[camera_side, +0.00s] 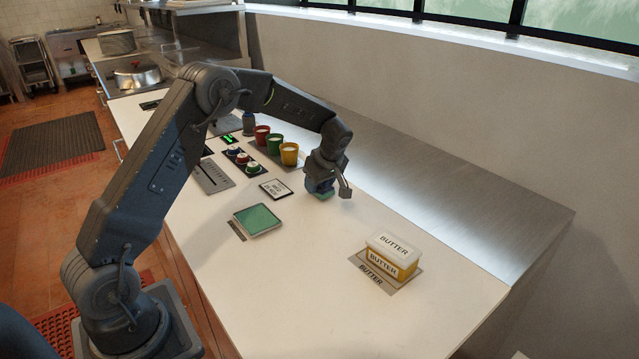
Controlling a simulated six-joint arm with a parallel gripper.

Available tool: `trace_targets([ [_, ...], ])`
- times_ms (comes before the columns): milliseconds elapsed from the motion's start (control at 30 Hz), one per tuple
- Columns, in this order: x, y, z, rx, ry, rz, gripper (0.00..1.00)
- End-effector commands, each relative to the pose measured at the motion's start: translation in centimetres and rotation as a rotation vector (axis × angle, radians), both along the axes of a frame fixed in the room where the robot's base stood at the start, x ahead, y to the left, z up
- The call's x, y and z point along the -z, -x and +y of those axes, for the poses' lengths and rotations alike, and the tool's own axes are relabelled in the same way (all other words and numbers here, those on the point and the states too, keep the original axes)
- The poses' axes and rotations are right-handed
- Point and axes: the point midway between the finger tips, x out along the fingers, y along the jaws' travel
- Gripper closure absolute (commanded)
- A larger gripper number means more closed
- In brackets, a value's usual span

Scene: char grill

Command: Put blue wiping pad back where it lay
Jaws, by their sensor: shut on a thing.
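My gripper (328,188) is at the back middle of the white counter, pointing down. It is shut on the blue wiping pad (317,187), a small blue block with a greenish lower edge, partly hidden by the fingers. The pad is at or just above the counter surface; I cannot tell whether it touches. It is right of the small printed white card (276,189) and the yellow cup. No marked spot for the pad can be made out beneath it.
A green-topped square (258,219) lies in front on the counter (310,270). A butter tub (392,256) sits on a labelled mat at right. Red (262,135), green (274,144) and yellow (289,154) cups stand behind left, near a button panel (242,160). The front-middle counter is clear.

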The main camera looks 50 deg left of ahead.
Motion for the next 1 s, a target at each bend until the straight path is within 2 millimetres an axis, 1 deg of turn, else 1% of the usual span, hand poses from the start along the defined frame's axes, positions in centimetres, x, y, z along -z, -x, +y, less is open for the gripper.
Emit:
trace_targets([
  [33,0.36,-0.03,0.00,0.000,0.000,-0.001,0.72],
  [267,0.36,-0.04,0.01,0.001,0.000,-0.003,0.72],
  [400,0.74,-0.02,0.02,0.000,0.000,-0.001,0.72],
  [433,0.70,-0.02,0.02,0.001,0.000,-0.002,0.47],
  [667,0.67,-0.02,0.02,0.001,0.000,-0.002,0.25],
  [900,0.60,-0.02,0.02,0.001,-0.001,-0.002,0.24],
  [1000,0.06,-0.06,-0.05,0.001,-0.001,-0.004,0.24],
])
